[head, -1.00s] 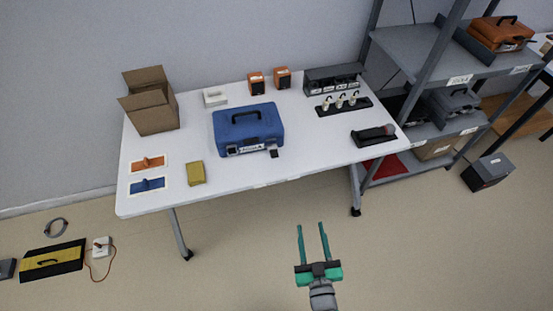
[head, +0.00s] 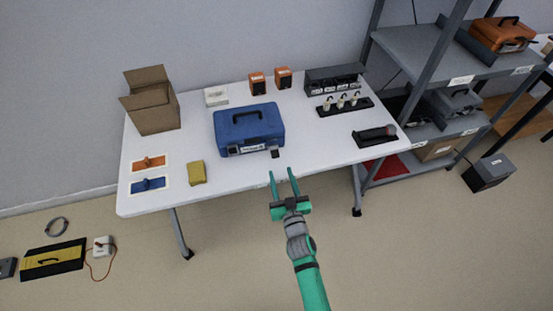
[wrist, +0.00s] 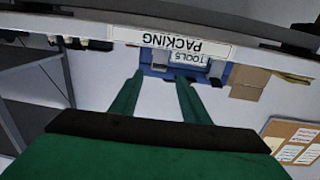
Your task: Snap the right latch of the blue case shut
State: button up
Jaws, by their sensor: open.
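The blue case (head: 248,122) stands closed on the white table, its handle on top and a label on its front. Its right latch (head: 275,154) shows as a dark plate sticking out at the lower front right, apparently swung open. The left latch (head: 224,152) looks flat against the front. My gripper (head: 281,171) is open and empty at the table's front edge, just in front of the right latch and apart from it. In the wrist view, turned upside down, the case (wrist: 190,70) shows beyond my fingertips (wrist: 160,76), with the right latch (wrist: 158,67) between them.
The white table (head: 320,145) has a front edge with a PACKING label (wrist: 185,43) close to my gripper. A yellow block (head: 197,172) lies left of the case. A dark tray (head: 375,136) and a rack with white-tipped pieces (head: 343,104) stand right. A cardboard box (head: 152,112) stands left.

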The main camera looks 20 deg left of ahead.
aim_at(276, 155)
jog(key=shift+x, duration=4)
jog(key=c, duration=1.1)
jog(key=shift+o, duration=0.2)
